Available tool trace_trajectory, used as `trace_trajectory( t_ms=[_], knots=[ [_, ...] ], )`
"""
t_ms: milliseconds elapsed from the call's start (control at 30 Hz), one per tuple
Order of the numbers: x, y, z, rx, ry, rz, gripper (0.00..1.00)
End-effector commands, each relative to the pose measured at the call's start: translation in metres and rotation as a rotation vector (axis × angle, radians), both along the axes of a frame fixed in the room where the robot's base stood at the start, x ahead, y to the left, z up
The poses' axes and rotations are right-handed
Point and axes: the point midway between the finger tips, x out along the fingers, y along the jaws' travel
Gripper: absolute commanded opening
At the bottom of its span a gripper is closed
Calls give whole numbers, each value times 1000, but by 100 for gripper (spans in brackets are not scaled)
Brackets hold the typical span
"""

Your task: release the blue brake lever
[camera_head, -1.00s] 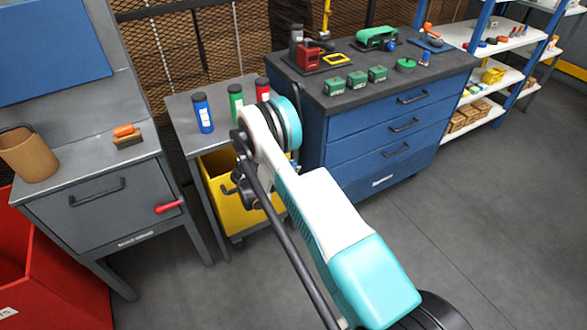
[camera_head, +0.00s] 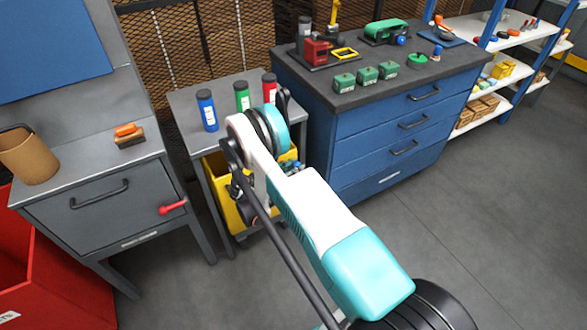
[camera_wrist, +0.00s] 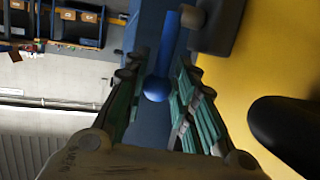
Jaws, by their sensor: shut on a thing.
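The blue brake lever (camera_wrist: 168,48) is a bar with a round knob at its end. It shows in the wrist view beside a yellow surface. My gripper (camera_wrist: 161,80) has its green-padded fingers on both sides of the lever, near the knob, and is shut on it. In the head view my arm hides the gripper and most of the lever's surroundings. A yellow cart (camera_head: 226,208) stands partly under the small grey table, behind my arm.
The small grey table (camera_head: 182,103) carries blue, green and red bottles. A grey cabinet (camera_head: 85,235) with a red handle stands left, and a blue drawer bench (camera_head: 365,140) right. The floor at right is clear.

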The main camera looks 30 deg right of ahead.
Motion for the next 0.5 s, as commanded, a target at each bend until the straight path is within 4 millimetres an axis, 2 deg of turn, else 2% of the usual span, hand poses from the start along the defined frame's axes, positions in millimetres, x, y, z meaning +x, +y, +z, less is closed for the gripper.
trace_trajectory(
  t_ms=[33, 67, 367, 500],
  knots=[
    [1, 1, 1, 0, -1, 3, 0],
    [1, 1, 1, 0, -1, 3, 32],
    [1, 1, 1, 0, 0, 1, 33],
    [0, 7, 2, 0, 0, 3, 33]
  ],
)
